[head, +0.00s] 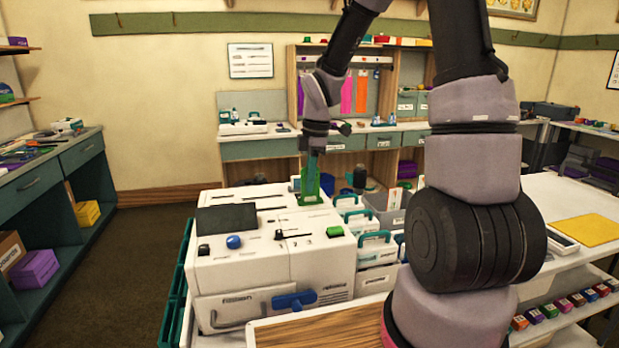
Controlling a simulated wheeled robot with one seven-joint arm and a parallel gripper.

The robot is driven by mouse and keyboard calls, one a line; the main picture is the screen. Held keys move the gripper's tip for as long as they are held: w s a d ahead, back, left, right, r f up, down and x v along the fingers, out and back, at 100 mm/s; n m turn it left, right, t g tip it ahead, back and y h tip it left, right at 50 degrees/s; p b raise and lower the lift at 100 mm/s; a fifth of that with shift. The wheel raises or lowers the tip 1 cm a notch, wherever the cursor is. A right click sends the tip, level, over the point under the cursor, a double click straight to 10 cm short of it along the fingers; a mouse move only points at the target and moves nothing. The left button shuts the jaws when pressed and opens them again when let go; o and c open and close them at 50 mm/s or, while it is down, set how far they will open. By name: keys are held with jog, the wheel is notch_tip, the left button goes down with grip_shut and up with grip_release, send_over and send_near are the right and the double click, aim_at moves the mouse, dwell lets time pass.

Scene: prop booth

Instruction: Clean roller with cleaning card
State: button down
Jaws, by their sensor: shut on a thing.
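My gripper (314,149) points down over the back right of a white machine (225,275). It is shut on a green thing (311,182), probably the cleaning card, held upright. The card's lower end is at the machine's top; I cannot tell whether it touches or sits in a slot. The machine has a dark panel (226,219), a blue knob (233,242), a green button (334,232) and a blue handle (294,300) on its front. No roller can be made out. The fingertips are small and partly hidden at this distance.
White bins with teal handles (375,240) stand close to the machine's right. A yellow mat (587,230) lies on the white table at right. A wooden board (320,330) is in front. Teal shelving (60,200) lines the left, with open floor (130,250) between.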

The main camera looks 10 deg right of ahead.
jog(key=shift+f, duration=1.35)
jog(key=c, duration=1)
grip_release()
jog(key=shift+o, duration=0.2)
jog(key=r, duration=0.3)
jog(key=d+r, duration=0.1)
jog(key=r, duration=0.6)
jog(key=shift+d+r, duration=0.15)
jog(key=shift+r, duration=0.25)
